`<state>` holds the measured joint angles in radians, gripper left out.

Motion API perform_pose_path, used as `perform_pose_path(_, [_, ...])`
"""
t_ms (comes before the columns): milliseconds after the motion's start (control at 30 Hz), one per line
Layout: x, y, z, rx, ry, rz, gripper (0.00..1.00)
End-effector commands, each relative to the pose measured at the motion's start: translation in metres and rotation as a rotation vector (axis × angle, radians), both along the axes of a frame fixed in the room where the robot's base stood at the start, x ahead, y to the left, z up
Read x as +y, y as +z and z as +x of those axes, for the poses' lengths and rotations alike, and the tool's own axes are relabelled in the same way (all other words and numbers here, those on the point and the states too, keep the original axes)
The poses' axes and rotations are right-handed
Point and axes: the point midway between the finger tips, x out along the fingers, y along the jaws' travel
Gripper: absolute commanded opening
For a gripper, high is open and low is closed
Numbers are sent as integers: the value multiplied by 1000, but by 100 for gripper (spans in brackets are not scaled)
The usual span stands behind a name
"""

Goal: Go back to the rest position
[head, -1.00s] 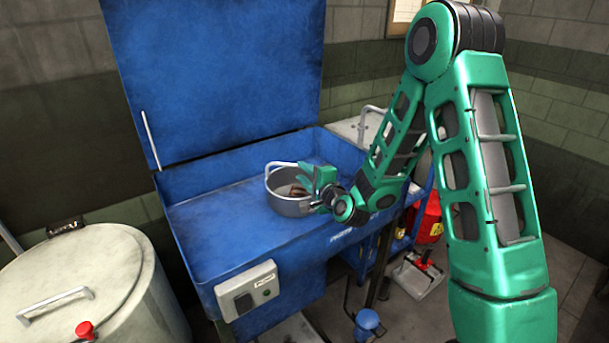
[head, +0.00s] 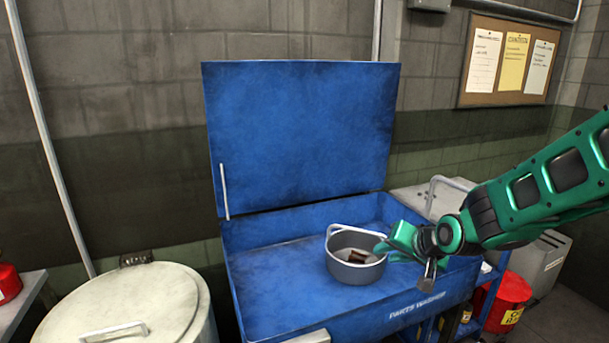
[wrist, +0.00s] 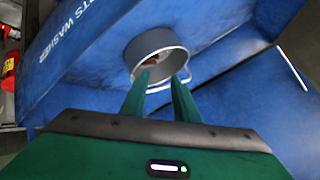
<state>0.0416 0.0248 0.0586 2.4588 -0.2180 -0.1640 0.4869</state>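My green gripper (head: 403,240) is at the right side of a grey metal pot (head: 355,268) in the head view. In the wrist view, its two fingers (wrist: 160,82) are apart with nothing between them, pointing toward the pot (wrist: 133,55). I cannot tell whether the fingertips touch the rim. The pot has a raised wire handle and holds brown pieces. It stands upright in the basin of the blue parts washer (head: 270,275), whose lid (head: 300,135) is up.
A pale round drum (head: 130,305) with a handled lid stands left of the washer. A red container (head: 512,290) is on the floor at right. A notice board (head: 510,60) hangs on the back wall. The basin's left part is clear.

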Motion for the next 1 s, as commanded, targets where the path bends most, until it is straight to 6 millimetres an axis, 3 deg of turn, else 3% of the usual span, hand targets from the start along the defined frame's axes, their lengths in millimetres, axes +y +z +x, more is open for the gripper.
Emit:
perform_pose_path(300, [-52,27,-107,198,184,-345,28])
perform_pose_path(567, [-82,41,-187,349,297,-480,28])
perform_pose_path(700, [-133,30,-229,500,155,-418,28])
perform_pose_path(800, [-160,25,-265,602,62,-361,28])
perform_pose_path(1000, [-189,20,-331,769,-88,-234,28])
